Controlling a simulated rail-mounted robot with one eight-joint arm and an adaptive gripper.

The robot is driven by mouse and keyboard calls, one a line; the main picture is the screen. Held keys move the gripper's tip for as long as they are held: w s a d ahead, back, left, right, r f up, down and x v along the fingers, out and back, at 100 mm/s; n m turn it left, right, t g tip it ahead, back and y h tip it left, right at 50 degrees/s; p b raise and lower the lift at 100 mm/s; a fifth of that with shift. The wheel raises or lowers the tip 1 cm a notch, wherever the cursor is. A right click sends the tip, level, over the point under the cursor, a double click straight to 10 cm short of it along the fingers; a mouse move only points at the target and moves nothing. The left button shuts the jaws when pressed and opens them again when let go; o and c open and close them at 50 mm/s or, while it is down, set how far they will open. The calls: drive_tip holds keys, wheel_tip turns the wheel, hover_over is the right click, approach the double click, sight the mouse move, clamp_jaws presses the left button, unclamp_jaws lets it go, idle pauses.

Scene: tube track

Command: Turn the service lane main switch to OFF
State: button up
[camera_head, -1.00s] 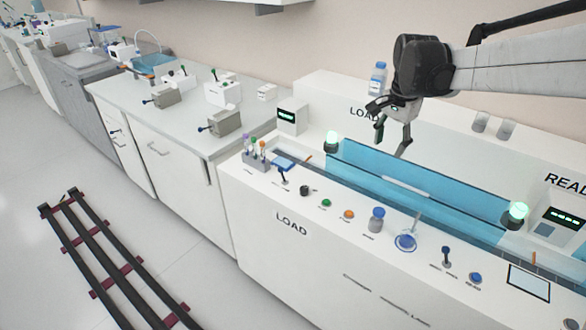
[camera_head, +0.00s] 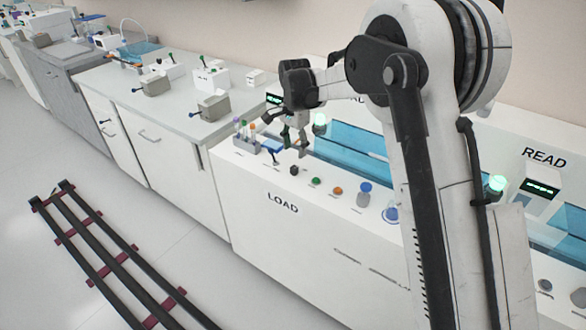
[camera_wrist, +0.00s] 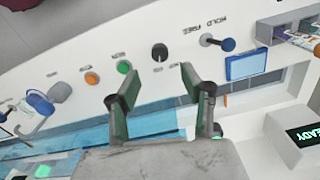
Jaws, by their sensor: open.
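A black rotary knob (camera_head: 294,170) stands on the white front ledge of the LOAD bench, left of a green button. It also shows in the wrist view (camera_wrist: 160,52), with small labels beside it that I cannot read. No label naming the service lane main switch is legible. My gripper (camera_head: 294,145) is above and behind the knob in the head view, pointing down. In the wrist view my gripper (camera_wrist: 161,70) is open and empty. The knob appears just beyond the fingertips, between them across the picture. I see no contact.
Close to the knob are the green button (camera_wrist: 123,67), an orange button (camera_wrist: 92,78) and a blue-tipped lever (camera_wrist: 228,44) marked HOLD and FREE. A blue flat panel (camera_wrist: 246,64) and tube rack (camera_head: 246,145) lie beyond. Blue clear covers (camera_head: 345,146) run behind the ledge.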

sight(294, 167)
wheel_tip(294, 167, down, 8)
drive_tip(key=shift+f+b, duration=0.15)
drive_tip(key=shift+b, duration=0.2)
clamp_jaws()
drive_tip(key=shift+n, duration=0.4)
drive_tip(key=n+b, duration=0.1)
drive_tip(key=n, duration=0.2)
drive_tip(key=shift+n+b, duration=0.8)
drive_tip(key=shift+n, duration=1.8)
